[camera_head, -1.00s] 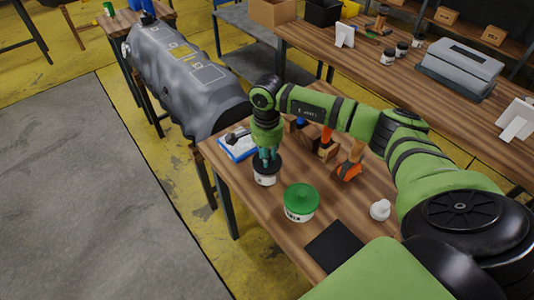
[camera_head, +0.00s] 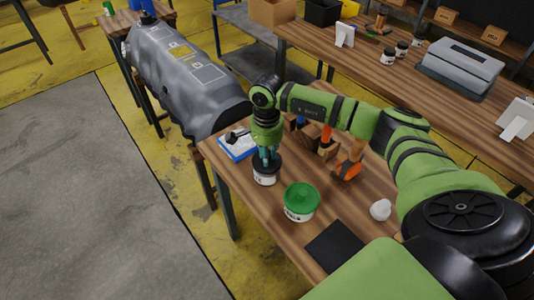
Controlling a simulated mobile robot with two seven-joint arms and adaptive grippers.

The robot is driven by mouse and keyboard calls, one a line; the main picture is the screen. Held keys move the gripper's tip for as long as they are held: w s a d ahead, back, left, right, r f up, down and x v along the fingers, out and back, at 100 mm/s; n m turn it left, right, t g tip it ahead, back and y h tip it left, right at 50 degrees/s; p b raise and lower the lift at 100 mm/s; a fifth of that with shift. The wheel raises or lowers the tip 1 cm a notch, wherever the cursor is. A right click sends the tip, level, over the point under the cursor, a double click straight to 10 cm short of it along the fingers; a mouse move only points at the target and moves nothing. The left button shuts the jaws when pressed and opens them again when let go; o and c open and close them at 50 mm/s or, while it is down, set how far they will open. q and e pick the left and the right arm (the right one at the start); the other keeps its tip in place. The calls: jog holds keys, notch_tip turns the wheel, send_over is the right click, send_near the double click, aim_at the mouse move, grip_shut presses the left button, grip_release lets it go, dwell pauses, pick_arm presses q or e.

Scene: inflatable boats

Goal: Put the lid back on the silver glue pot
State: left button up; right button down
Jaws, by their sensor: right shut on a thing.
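A small pale pot (camera_head: 264,179) with a label stands near the left edge of the near wooden table. A dark round lid (camera_head: 274,168) sits at its top; from here I cannot tell whether it is fully seated. My right gripper (camera_head: 267,159) points straight down and is shut on the dark lid, directly above the pot. Its fingertips are small and partly hidden against the lid. My left gripper is not in view.
A larger pot with a green lid (camera_head: 301,197) stands just right of the pale pot. A blue clipboard (camera_head: 238,147), orange-handled tools in wooden blocks (camera_head: 348,170), a white nozzle-like piece (camera_head: 380,210) and a black mat (camera_head: 334,246) share the wooden table (camera_head: 285,238).

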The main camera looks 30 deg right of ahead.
jog(key=shift+f+b, duration=0.2)
jog(key=shift+b, duration=0.6)
dwell(1.4)
dwell(0.4)
jog(key=c, duration=0.5)
grip_release()
jog(key=shift+r, duration=0.1)
jog(key=shift+r+p, duration=1.95)
jog(key=shift+r, duration=1.5)
grip_shut()
